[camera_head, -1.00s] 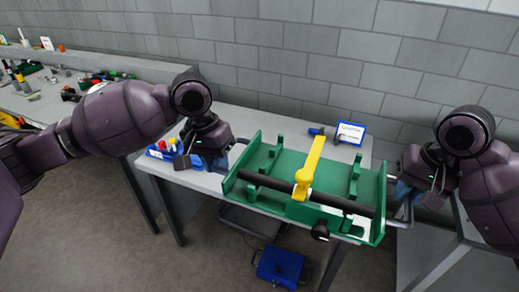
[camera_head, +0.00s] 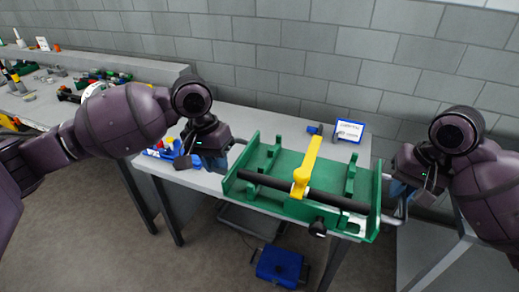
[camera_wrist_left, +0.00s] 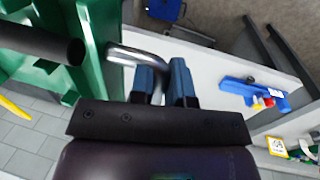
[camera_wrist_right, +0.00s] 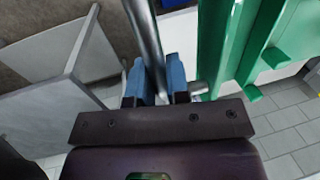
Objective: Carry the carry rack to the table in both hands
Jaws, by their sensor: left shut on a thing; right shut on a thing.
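The green carry rack (camera_head: 290,208) has a black bar across it, a yellow lever (camera_head: 307,168) and a metal handle at each end. In the head view it is in front of and over the grey table (camera_head: 215,182); whether it touches the table I cannot tell. My left gripper (camera_head: 228,150) is at its left end, and the left wrist view shows the blue fingers (camera_wrist_left: 165,80) shut on the metal handle (camera_wrist_left: 135,55). My right gripper (camera_head: 398,198) is at its right end, and the right wrist view shows the fingers (camera_wrist_right: 157,80) shut on the other handle (camera_wrist_right: 146,38).
A small white-and-blue sign (camera_head: 349,131) stands at the back. A blue crate (camera_head: 281,267) is below the table. A cluttered bench (camera_head: 40,105) is at far left.

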